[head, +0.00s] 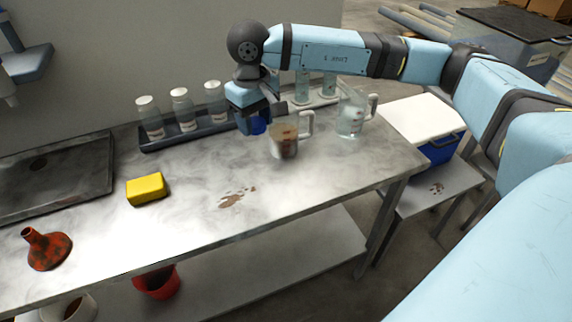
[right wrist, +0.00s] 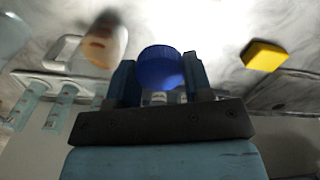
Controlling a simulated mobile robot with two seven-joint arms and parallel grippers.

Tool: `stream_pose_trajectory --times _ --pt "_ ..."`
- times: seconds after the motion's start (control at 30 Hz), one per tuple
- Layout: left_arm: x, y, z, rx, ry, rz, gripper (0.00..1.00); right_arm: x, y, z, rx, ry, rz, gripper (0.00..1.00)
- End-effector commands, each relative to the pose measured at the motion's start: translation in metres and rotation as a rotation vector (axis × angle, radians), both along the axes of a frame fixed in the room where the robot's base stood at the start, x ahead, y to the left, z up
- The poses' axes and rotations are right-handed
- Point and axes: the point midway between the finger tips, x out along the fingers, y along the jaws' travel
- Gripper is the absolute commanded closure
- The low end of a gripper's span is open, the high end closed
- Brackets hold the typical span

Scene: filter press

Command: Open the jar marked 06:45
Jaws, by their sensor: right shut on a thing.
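My right gripper (head: 256,118) is shut on a blue ridged lid (right wrist: 161,68), held between its two fingers above the worktable near the rack. The lid also shows in the head view (head: 258,125). No jar body is visible under the lid in either view, and the gripper hides part of the area behind it. Three clear jars with pale lids, the left (head: 149,117), middle (head: 183,109) and right (head: 215,101), stand upright in a dark rack (head: 168,140). Their labels are too small to read, so I cannot tell which is marked 06:45. My left gripper is not in view.
A brown-stained jug (head: 284,142) stands just right of my right gripper, with a clear jug (head: 351,118) farther right. A yellow sponge (head: 146,189), a red funnel (head: 46,249) and a brown spill (head: 235,198) are on the worktable (head: 190,220). Its front middle is largely free.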

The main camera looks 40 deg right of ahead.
Motion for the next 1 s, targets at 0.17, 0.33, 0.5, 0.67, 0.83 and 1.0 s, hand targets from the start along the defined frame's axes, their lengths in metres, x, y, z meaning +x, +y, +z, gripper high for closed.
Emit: stream_pose_trajectory --times 0.17,0.33,0.5,0.67,0.83,1.0 --pt "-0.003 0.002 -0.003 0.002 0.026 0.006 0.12 -0.017 -0.017 0.036 -0.01 -0.005 0.041 0.82" --pt "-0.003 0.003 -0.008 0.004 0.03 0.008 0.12 -0.02 -0.019 0.009 -0.013 -0.002 0.046 0.82" --pt "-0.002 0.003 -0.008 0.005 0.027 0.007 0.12 -0.019 -0.019 -0.037 -0.013 -0.002 0.046 0.82" --pt "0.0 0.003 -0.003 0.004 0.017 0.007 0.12 -0.019 -0.018 -0.079 -0.012 -0.003 0.046 0.82" --pt "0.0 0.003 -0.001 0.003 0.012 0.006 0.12 -0.019 -0.019 -0.108 -0.012 -0.005 0.044 0.82" --pt "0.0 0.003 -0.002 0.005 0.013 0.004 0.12 -0.018 -0.018 -0.119 -0.011 -0.006 0.045 0.82"
